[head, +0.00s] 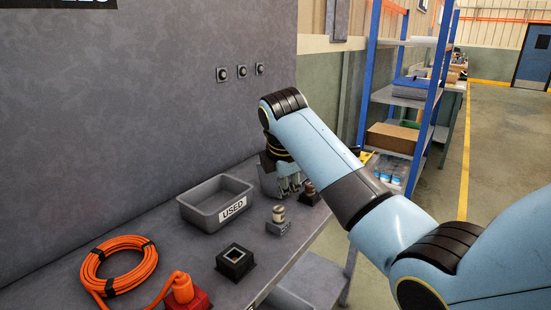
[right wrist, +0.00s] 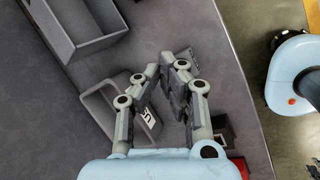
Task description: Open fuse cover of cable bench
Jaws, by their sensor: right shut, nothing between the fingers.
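No part is clearly readable as the fuse cover. A grey box (head: 267,180) stands on the bench at its far end in the head view, partly hidden behind my right gripper (head: 291,184). A small grey block with a pale cylinder (head: 278,222) stands nearer, below the gripper in the picture. My right gripper also shows in the right wrist view (right wrist: 170,62), its fingertips together and empty above the bench. A small grey piece (right wrist: 194,62) lies partly hidden behind the fingertips there. My left gripper is not in view.
A grey bin marked USED (head: 216,203) stands left of the gripper. A coiled orange cable (head: 118,262), a red connector (head: 187,298) and a black square socket (head: 235,262) lie nearer. A wall with round knobs (head: 241,71) rises behind. Blue shelving (head: 400,95) stands beyond.

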